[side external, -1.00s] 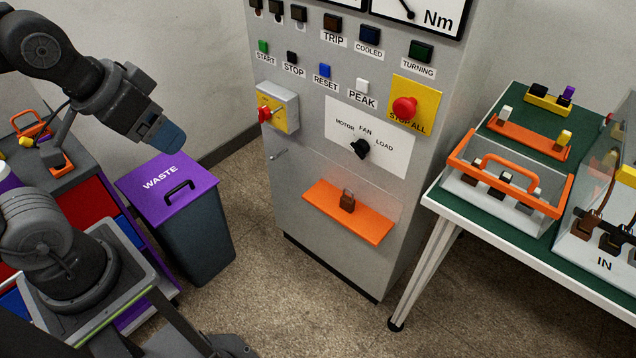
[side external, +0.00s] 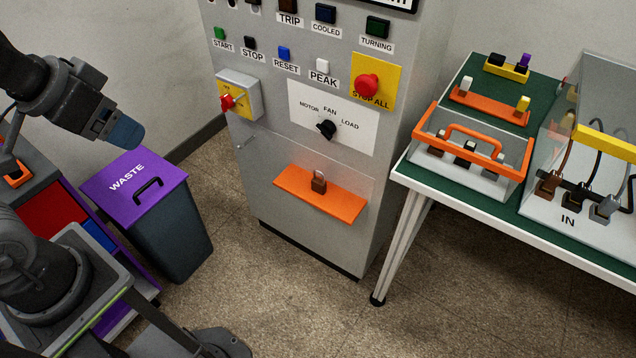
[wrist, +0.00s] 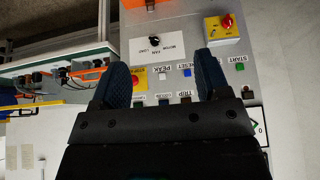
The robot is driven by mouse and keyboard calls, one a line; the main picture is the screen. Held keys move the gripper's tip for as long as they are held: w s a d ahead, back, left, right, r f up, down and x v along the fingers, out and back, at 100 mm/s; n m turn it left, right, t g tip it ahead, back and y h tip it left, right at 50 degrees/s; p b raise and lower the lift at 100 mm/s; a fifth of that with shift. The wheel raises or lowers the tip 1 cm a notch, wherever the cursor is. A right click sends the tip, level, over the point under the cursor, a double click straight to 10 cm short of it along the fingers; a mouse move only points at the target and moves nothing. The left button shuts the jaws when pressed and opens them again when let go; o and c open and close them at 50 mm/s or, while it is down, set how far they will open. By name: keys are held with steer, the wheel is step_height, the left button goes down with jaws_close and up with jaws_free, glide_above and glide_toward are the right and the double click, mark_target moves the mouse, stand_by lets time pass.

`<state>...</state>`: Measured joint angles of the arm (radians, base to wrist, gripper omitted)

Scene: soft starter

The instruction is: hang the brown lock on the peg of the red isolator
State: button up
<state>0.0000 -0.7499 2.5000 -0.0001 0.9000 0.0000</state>
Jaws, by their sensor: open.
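The brown lock (side external: 318,183) stands on the orange shelf (side external: 342,204) on the front of the grey cabinet, its shackle upward. The red isolator (side external: 228,101) is a red knob on a yellow plate, on a grey box at the cabinet's left; it also shows in the wrist view (wrist: 227,21). Its peg is too small to make out. My gripper (side external: 126,131) is in the air above the purple-lidded bin, left of the isolator and away from the lock. In the wrist view its blue fingers (wrist: 162,80) are apart with nothing between them.
A purple-lidded waste bin (side external: 108,178) stands left of the cabinet (side external: 275,235).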

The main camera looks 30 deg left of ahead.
steer(key=shift+c, duration=0.3)
steer(key=t, duration=0.4)
glide_above(317, 185)
steer(key=s, duration=0.7)
step_height(317, 185, down, 40)
steer(key=shift+x, duration=4.75)
steer(key=c, duration=0.7)
step_height(317, 185, up, 10)
